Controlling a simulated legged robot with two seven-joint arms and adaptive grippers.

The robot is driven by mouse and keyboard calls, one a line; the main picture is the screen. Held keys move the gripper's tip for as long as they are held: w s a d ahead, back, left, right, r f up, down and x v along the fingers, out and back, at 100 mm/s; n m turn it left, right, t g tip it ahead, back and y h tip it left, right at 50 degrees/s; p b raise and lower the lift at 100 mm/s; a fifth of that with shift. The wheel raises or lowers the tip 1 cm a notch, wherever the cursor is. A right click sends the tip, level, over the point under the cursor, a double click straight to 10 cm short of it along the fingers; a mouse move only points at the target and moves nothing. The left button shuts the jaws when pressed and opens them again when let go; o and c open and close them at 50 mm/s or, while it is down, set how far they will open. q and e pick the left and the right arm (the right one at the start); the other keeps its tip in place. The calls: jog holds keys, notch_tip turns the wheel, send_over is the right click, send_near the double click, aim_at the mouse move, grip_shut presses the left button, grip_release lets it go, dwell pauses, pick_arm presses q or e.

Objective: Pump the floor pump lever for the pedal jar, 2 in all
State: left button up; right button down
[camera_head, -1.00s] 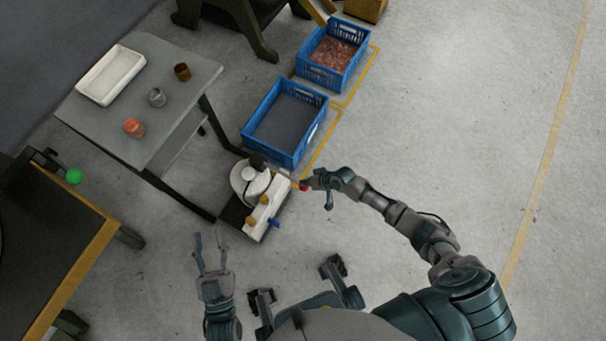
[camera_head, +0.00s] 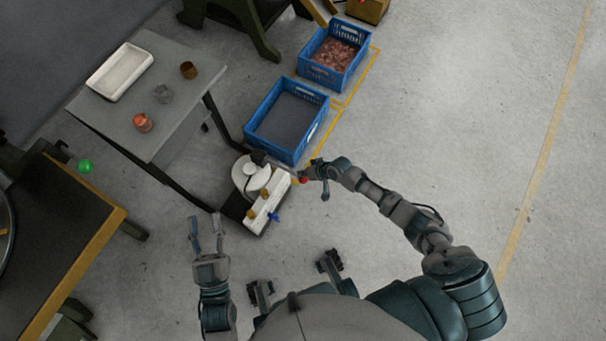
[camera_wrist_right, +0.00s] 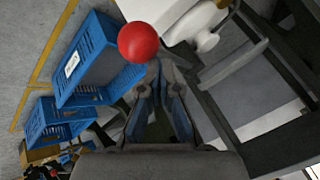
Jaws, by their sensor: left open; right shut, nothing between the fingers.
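The floor pump (camera_head: 262,195) is a white unit with brass-coloured knobs and a blue fitting, standing on a dark base on the floor. A red ball knob (camera_head: 304,180) sits at its right side; it also shows large in the right wrist view (camera_wrist_right: 138,42). I take it for the end of the pump lever; the lever shaft is hidden. My right gripper (camera_head: 312,176) is shut and empty, right beside the red knob; I cannot tell whether they touch. My left gripper (camera_head: 206,232) is open and empty, left of the pump and above the floor.
A blue crate (camera_head: 252,140) stands just behind the pump, and another blue crate (camera_head: 318,72) with copper bits lies beyond. A grey table (camera_head: 120,118) holds a white tray (camera_head: 119,72) and several small cups. A dark workbench (camera_head: 60,230) is at left. The floor at right is clear.

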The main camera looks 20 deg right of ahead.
pick_arm(q)
jog(key=shift+r+p, duration=0.95)
jog(key=shift+r, duration=0.75)
pick_arm(e)
jog(key=shift+w+a+r, duration=0.1)
jog(key=shift+w+r, duration=0.05)
jog(key=shift+r, duration=1.3)
pick_arm(q)
jog(key=shift+t+h, duration=0.3)
jog(key=shift+t, duration=0.1)
notch_tip(320, 180, up, 5)
jog(key=p, duration=0.3)
jog(key=shift+s+r+p, duration=0.1)
jog(key=shift+r+p, duration=0.1)
jog(key=shift+p, duration=0.15)
pick_arm(e)
jog(key=r, duration=0.5)
jog(key=shift+w+a, duration=0.25)
jog(key=shift+f, duration=0.1)
